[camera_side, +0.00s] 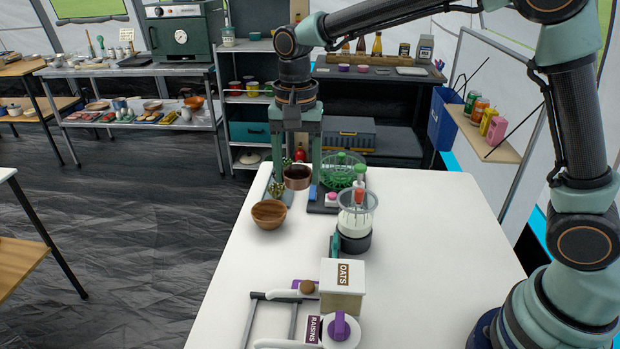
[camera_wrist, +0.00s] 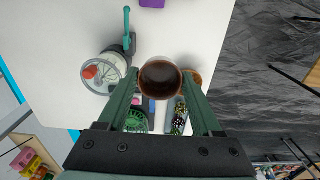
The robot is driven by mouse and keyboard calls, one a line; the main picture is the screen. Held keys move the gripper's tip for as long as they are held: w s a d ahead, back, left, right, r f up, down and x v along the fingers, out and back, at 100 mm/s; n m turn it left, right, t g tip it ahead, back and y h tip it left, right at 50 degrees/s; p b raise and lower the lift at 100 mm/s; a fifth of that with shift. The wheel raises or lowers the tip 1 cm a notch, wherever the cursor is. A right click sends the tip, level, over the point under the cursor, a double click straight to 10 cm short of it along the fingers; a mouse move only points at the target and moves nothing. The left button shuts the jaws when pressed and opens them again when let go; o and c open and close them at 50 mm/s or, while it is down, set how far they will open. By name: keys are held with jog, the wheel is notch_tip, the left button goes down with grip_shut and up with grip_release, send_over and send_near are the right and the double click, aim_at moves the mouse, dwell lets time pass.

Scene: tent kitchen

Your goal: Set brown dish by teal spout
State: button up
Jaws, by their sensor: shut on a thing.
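My gripper (camera_side: 297,168) points down and is shut on a brown dish (camera_side: 297,178), a small dark round bowl, above the far left part of the white table. In the wrist view the brown dish (camera_wrist: 160,80) sits between the two fingers, its open top facing the camera. The teal spout (camera_side: 335,246) sticks out at the lower left of a clear-topped device with a black base (camera_side: 355,240). In the wrist view the teal spout (camera_wrist: 127,30) is up and left of the dish, clearly apart from it.
A wooden bowl (camera_side: 268,214) stands near the table's left edge, close to the dish. A green basket (camera_side: 340,172) and small items are behind right. An oats box (camera_side: 342,285), a purple-knobbed lid (camera_side: 340,331) and a metal frame stand in front. The table's right side is clear.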

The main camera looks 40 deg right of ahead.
aim_at(306, 256)
jog(key=shift+s+d+r, duration=0.25)
jog(key=shift+d+r, duration=0.1)
jog(key=shift+d, duration=0.05)
jog(key=shift+s+d+f, duration=0.1)
jog(key=shift+d+f, duration=0.05)
jog(key=shift+f, duration=0.05)
notch_tip(306, 256, down, 19)
jog(key=shift+f, duration=0.2)
jog(key=o, duration=0.7)
jog(key=shift+f, duration=0.1)
